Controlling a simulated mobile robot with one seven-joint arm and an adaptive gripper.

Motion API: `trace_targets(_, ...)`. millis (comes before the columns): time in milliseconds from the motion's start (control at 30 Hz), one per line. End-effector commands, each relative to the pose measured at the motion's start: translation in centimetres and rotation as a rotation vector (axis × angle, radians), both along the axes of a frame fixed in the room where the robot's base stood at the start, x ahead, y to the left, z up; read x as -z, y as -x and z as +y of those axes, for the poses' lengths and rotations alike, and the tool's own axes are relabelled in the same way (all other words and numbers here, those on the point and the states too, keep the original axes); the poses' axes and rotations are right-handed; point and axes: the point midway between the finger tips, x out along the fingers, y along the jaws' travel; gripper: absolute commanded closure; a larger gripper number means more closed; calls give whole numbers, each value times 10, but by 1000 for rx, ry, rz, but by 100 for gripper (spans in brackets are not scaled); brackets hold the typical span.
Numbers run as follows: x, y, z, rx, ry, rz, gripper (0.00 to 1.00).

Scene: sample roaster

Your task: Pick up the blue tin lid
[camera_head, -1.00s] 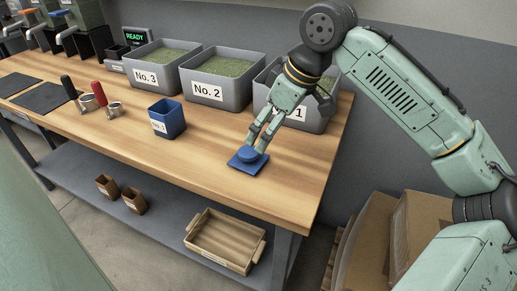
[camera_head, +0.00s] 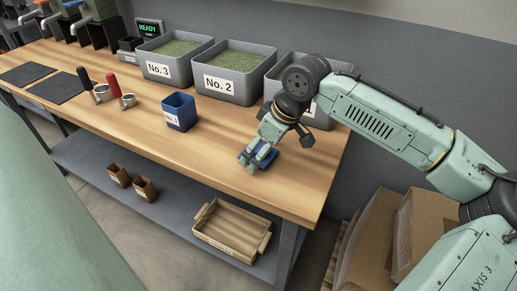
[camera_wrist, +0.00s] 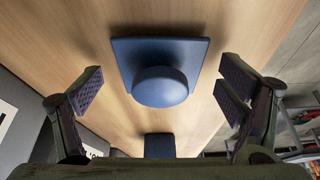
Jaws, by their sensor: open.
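The blue tin lid (camera_wrist: 160,60) is a flat square plate with a round raised knob, lying on the wooden bench. In the head view the lid (camera_head: 266,158) is partly hidden by my gripper (camera_head: 256,166). In the wrist view my gripper (camera_wrist: 165,90) is open, with one finger on each side of the lid and clear space between the pads and the knob. Nothing is held. A blue tin labelled No. 1 (camera_head: 180,110) stands open on the bench to the left of the lid.
Grey bins of green beans, No. 3 (camera_head: 175,67) and No. 2 (camera_head: 232,85), stand along the back; a third bin is partly behind my arm. The wooden bench (camera_head: 210,150) is clear in front. A wooden tray (camera_head: 230,235) sits on the lower shelf.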

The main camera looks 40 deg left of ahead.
Motion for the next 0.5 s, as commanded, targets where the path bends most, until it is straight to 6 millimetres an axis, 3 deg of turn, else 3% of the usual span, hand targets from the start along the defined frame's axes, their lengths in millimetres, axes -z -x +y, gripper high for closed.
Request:
trace_targets(67,0,0,0,0,0,0,12)
trace_targets(500,0,0,0,0,0,0,42)
